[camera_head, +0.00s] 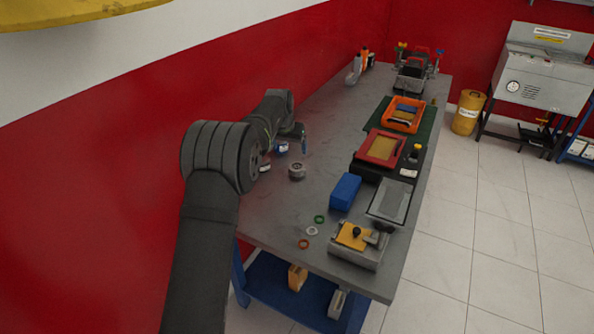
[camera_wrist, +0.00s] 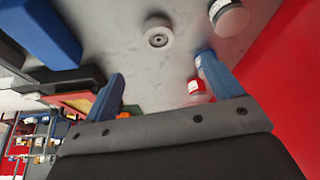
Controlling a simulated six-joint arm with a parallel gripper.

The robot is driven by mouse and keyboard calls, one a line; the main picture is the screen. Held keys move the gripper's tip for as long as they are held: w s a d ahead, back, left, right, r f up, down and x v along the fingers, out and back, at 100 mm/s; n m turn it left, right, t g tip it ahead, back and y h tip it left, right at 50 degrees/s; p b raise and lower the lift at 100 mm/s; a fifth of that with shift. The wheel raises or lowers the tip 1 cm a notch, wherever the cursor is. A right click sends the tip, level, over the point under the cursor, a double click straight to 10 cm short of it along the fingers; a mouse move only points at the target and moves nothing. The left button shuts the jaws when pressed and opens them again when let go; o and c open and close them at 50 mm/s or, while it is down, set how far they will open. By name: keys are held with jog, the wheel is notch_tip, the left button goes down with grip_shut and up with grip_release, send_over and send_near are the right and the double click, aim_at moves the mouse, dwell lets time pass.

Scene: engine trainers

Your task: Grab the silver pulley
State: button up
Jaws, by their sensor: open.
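The silver pulley (camera_head: 297,170) is a small round grey part lying flat on the grey workbench (camera_head: 325,120). In the wrist view the pulley (camera_wrist: 158,36) shows at the upper middle, with a dark hole in its centre. My gripper (camera_head: 292,147) hangs over the bench just behind the pulley in the head view. In the wrist view my gripper's blue fingers (camera_wrist: 160,75) are spread wide with nothing between them. The pulley lies beyond the fingertips, apart from both, and is fully visible.
A grey-white cylinder (camera_wrist: 230,18) stands near the right finger, and a red-and-white container (camera_wrist: 196,88) is beside that finger. A blue box (camera_head: 345,191), red tray (camera_head: 381,147) and orange bin (camera_head: 404,114) line the right side. Small rings (camera_head: 312,231) lie nearer the front.

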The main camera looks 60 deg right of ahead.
send_near(296, 168)
jog(key=x, duration=0.4)
jog(key=shift+w+a+f, duration=0.15)
jog(key=shift+w+f, duration=0.15)
jog(key=shift+w, duration=0.05)
jog(key=shift+s+x, duration=0.2)
jog(key=shift+x, duration=1.1)
jog(key=shift+s+x, duration=0.15)
jog(key=shift+x, duration=1.15)
jog(key=c, duration=1.2)
jog(key=shift+r, duration=0.15)
jog(key=shift+c, duration=0.8)
jog(key=shift+r, duration=0.1)
